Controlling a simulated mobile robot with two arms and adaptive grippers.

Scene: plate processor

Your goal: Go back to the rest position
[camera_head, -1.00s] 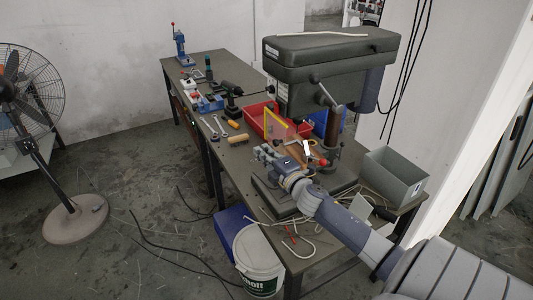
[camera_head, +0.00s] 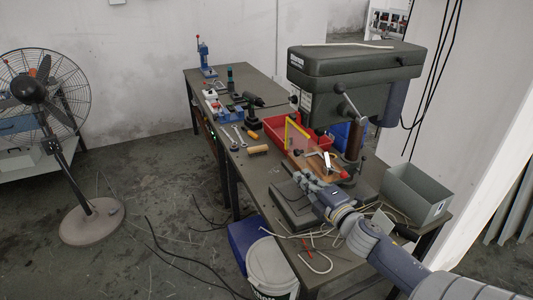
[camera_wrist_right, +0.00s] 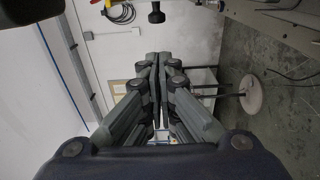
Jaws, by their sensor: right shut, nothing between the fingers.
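My right arm comes in from the lower right in the head view. Its gripper (camera_head: 305,178) is over the front part of the drill press base (camera_head: 290,204), left of the press column. In the right wrist view the two fingers of the right gripper (camera_wrist_right: 157,62) meet in the middle, shut with nothing between them. My left gripper does not show in either view.
The drill press (camera_head: 350,75) stands on the long workbench (camera_head: 222,185). A red tray (camera_head: 272,133), a yellow frame (camera_head: 287,130) and a grey bin (camera_head: 415,192) are near it. A white bucket (camera_head: 270,268) stands below. A fan (camera_head: 42,90) stands left on open floor.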

